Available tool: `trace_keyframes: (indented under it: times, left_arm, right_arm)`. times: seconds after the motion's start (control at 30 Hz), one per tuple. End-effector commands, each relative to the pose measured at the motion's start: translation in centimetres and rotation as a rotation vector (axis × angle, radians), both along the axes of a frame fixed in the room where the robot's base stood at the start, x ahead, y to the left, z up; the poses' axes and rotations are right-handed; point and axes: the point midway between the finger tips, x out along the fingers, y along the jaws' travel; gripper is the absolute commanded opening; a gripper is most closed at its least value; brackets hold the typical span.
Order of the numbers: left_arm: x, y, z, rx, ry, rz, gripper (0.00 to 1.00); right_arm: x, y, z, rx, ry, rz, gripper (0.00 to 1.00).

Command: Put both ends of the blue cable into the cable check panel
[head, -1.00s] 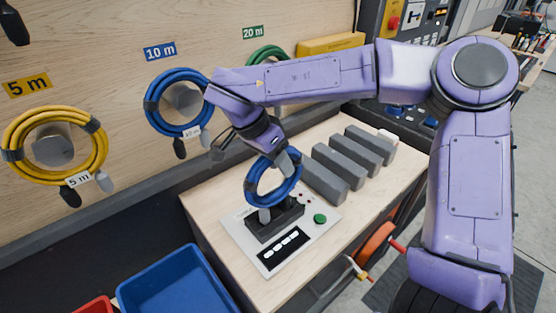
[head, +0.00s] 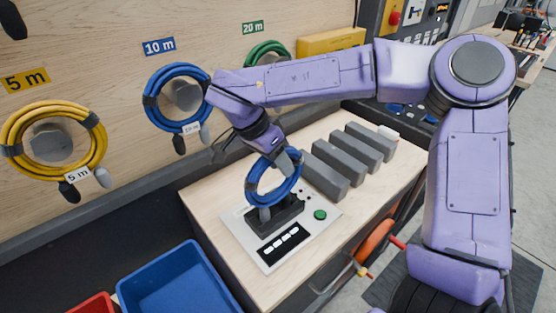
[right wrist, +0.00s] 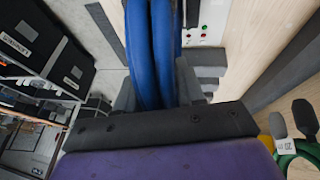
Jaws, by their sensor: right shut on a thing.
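A coiled blue cable (head: 273,179) hangs upright from my right gripper (head: 281,157), directly above the cable check panel (head: 246,240). The right gripper is shut on the coil; the right wrist view shows the blue strands (right wrist: 150,50) between its grey fingers. One grey cable end (head: 265,213) points down at the left part of the panel's dark socket block (head: 283,217). I cannot tell how deep it sits. The other end is not clear, hidden around the coil and gripper. The panel has a green button (head: 320,214) and a black strip with white marks. My left gripper is not in view.
Another blue coil (head: 178,97) hangs under the 10 m sign, a yellow coil (head: 54,146) under 5 m, a green coil (head: 268,49) under 20 m. Several grey blocks (head: 325,173) stand behind the panel. A blue bin (head: 178,282) is at front left.

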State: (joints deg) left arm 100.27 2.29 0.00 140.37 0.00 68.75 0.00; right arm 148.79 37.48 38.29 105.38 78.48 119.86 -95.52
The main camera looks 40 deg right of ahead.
Motion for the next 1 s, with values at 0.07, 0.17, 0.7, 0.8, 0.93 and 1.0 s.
trace_keyframes:
  times: [0.07,0.17,0.7,0.8,0.93,1.0]
  left_arm:
    - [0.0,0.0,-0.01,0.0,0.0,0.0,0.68]
    - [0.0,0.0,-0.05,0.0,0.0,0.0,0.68]
    - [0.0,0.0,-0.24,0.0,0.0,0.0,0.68]
    - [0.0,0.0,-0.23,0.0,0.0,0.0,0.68]
    - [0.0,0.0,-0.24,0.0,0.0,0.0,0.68]
    - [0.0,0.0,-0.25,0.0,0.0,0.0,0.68]
  right_arm:
    - [0.05,0.02,0.03,0.0,-0.003,0.0,0.0]
    - [0.05,0.02,-0.1,0.0,-0.004,-0.001,0.0]
    - [0.07,0.02,-0.73,0.0,-0.004,0.001,0.41]
    - [0.06,0.01,-0.72,0.0,-0.003,0.0,0.68]
    - [0.04,0.01,-0.77,0.0,-0.002,0.001,0.68]
    - [0.04,0.0,-0.79,0.0,-0.002,0.001,0.68]
